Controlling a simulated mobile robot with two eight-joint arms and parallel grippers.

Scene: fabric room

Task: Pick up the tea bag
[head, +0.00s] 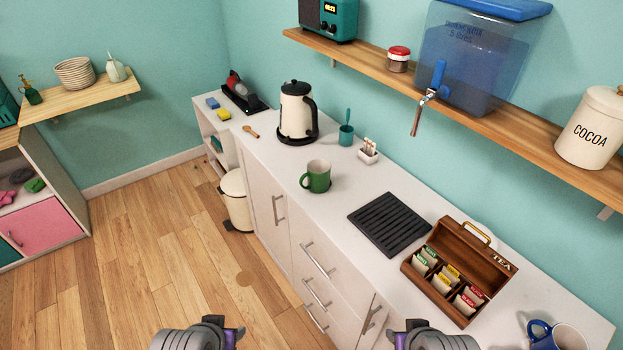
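An open wooden tea box (436,307) stands on the white counter at the lower right, its lid raised at the back with a brass handle. Several tea bags stand upright in its compartments: green-labelled tea bags (424,261), yellow-labelled tea bags (446,279) and red-labelled tea bags (468,299). My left gripper (238,334) is at the bottom edge, over the floor and left of the cabinets. My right gripper (402,336) is at the bottom edge, left of and below the box in the picture. Both are apart from the tea bags. Their fingers are largely cut off by the frame.
A black slatted mat (389,224) lies beside the box. A green mug (318,178) and a cream kettle (297,112) stand farther back. A blue mug (541,334) is at the lower right. The wooden shelf (380,69) with a water dispenser (478,60) runs above the counter.

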